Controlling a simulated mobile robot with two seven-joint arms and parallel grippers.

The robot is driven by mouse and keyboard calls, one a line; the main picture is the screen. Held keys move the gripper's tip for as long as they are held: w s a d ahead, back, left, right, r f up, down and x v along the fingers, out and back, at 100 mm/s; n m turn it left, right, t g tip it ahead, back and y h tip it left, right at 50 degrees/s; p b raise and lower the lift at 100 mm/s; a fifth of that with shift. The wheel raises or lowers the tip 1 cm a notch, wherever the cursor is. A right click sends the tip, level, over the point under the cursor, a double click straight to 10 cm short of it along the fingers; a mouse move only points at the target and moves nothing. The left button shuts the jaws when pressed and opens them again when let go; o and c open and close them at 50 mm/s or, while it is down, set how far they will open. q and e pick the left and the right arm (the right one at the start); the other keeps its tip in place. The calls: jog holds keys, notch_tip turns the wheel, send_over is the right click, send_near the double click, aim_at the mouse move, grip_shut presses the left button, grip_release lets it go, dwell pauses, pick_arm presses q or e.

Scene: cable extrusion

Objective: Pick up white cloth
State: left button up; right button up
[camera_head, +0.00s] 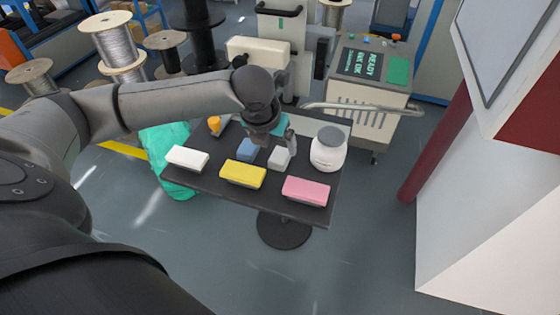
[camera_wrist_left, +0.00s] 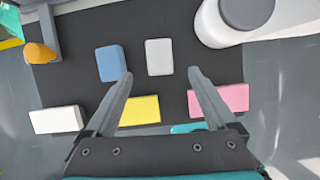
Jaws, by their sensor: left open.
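A white folded block-like cloth (camera_head: 187,158) lies at the front left of the dark table (camera_head: 232,192); it also shows at the left of the left wrist view (camera_wrist_left: 56,120). A smaller pale grey-white piece (camera_head: 279,158) lies farther back, right of a blue piece (camera_head: 246,149). My left gripper (camera_head: 269,143) is over the table. In the left wrist view it is open and empty (camera_wrist_left: 160,73), its fingertips on either side of the pale piece's near edge (camera_wrist_left: 159,57) as seen from above. Contact is not visible. My right gripper is out of view.
A yellow block (camera_head: 243,174) and a pink block (camera_head: 306,191) lie along the table's front edge. A white jar (camera_head: 328,149) stands at the right, an orange-topped object (camera_head: 215,124) at the back left. A machine cart (camera_head: 368,92) stands behind.

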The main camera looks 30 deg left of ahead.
aim_at(279, 155)
pick_arm(q)
jog(key=b+x, duration=0.2)
jog(key=x, duration=0.5)
jog(key=shift+w+a+f, duration=0.1)
jog(key=shift+w+f, duration=0.05)
jog(key=shift+f, duration=0.1)
jog(key=c, duration=1.4)
jog(key=shift+r, duration=0.1)
notch_tip(279, 155, up, 20)
jog(key=p, duration=0.5)
